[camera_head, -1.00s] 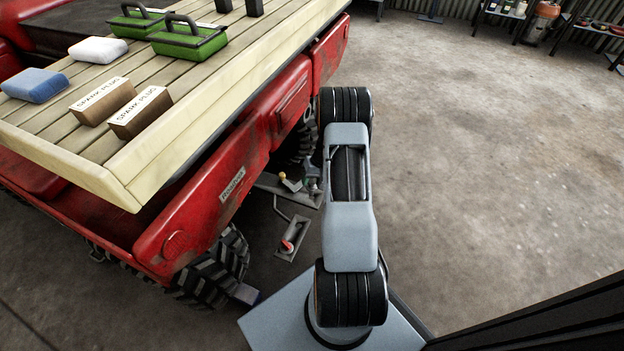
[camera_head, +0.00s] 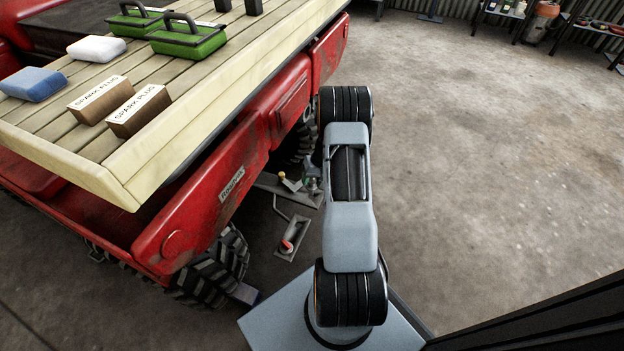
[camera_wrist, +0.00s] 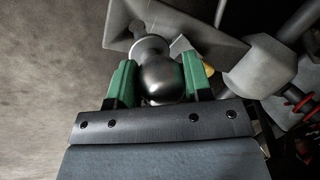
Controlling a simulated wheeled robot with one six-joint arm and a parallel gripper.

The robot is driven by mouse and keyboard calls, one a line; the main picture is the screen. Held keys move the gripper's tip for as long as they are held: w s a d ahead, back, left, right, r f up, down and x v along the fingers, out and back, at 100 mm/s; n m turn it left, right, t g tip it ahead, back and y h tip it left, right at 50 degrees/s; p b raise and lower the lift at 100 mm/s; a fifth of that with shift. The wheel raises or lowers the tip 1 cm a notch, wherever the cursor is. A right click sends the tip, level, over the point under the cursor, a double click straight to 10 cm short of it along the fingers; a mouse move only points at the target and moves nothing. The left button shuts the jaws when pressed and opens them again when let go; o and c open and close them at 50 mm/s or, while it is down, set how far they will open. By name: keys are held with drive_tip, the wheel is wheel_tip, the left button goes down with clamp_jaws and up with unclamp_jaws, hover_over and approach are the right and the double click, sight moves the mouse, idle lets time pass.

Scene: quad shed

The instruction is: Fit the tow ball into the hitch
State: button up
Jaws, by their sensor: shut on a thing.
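The tow ball (camera_wrist: 163,82), a dark shiny metal ball with a paler round collar at its far side, sits between the two green fingers of my gripper (camera_wrist: 157,66). My gripper is shut on it. The grey metal hitch (camera_wrist: 210,40) lies just beyond the ball in the wrist view. The collar overlaps it there, and I cannot tell whether the shank is inside it. In the head view the hitch (camera_head: 275,187) sticks out low from the red vehicle's side. My gripper (camera_head: 312,184) is small beside its outer end, and the ball is not clear there.
The red vehicle (camera_head: 205,215) carries a plank deck (camera_head: 75,150) above and left of the hitch, with boxes and green caddies (camera_head: 188,40) on it. A plate with a red-tipped part (camera_head: 287,246) sits low in front of the hitch. The concrete floor at right is clear.

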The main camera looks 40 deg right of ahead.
sight(314, 185)
drive_tip(key=shift+f+b, duration=0.4)
drive_tip(key=shift+f+b, duration=2.55)
drive_tip(key=shift+f, duration=0.4)
drive_tip(key=o, duration=1.3)
drive_tip(key=shift+o, duration=0.2)
drive_tip(key=p+v, duration=0.5)
drive_tip(key=v, duration=0.9)
drive_tip(key=shift+p, duration=0.35)
drive_tip(key=shift+f, duration=0.1)
